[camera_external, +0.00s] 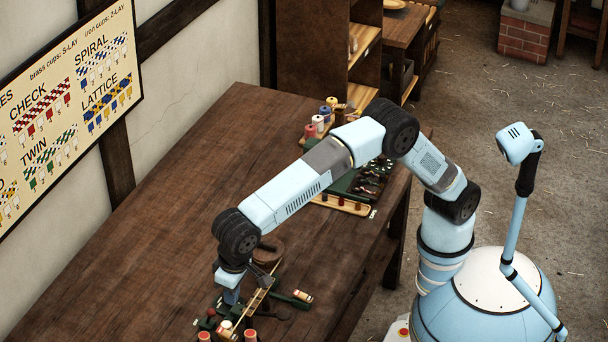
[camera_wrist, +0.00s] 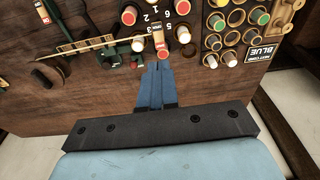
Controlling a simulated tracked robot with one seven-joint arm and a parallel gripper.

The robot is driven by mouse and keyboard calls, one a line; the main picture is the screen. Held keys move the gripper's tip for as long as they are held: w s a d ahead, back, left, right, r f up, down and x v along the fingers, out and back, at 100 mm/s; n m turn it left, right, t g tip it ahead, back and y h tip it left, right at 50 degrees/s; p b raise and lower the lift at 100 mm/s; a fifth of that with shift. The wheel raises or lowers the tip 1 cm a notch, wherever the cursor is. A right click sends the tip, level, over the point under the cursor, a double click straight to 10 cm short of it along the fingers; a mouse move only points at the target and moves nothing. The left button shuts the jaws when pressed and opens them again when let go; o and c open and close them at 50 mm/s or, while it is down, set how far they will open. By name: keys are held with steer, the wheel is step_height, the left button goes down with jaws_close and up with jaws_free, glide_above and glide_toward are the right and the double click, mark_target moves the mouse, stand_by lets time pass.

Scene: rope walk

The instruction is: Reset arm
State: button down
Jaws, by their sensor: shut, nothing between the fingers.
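My arm reaches across the wooden table (camera_external: 150,210) to its near end, bent down at the wrist. My gripper (camera_external: 231,297) is low over a cluster of small bobbins and green parts there. In the wrist view my gripper (camera_wrist: 160,66) shows as two blue fingers closed together, with nothing between them. A red-and-cream bobbin (camera_wrist: 162,54) is right at the fingertips; I cannot tell if they touch it.
A numbered green piece (camera_wrist: 155,15) and a rack of coloured cups (camera_wrist: 232,30) are close by. A thin wooden bar (camera_external: 258,294) and a green-handled tool (camera_external: 291,297) lie beside the gripper. Spools (camera_external: 318,122) and a green tray (camera_external: 347,184) stand farther back. The table's left middle is clear.

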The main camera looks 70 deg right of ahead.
stand_by(0.3)
steer(key=w+d+r, duration=0.4)
steer(key=d, duration=0.6)
steer(key=w+d+r, duration=0.5)
steer(key=d, duration=0.4)
steer(key=d+r+t+y, duration=0.1)
steer(key=d+r, duration=0.1)
steer(key=d, duration=0.8)
steer(key=d+r, duration=0.3)
steer(key=d, duration=0.7)
steer(key=s+d, duration=0.4)
steer(key=d, duration=0.6)
steer(key=s+d+f+t, duration=0.1)
steer(key=s+d+f, duration=0.2)
steer(key=s+d, duration=0.6)
steer(key=s+d+f+t+h, duration=0.1)
steer(key=s+d+f, duration=0.3)
steer(key=s+d, duration=0.4)
steer(key=shift+s+d+t, duration=0.35)
steer(key=shift+d+t, duration=0.15)
steer(key=shift+d, duration=0.6)
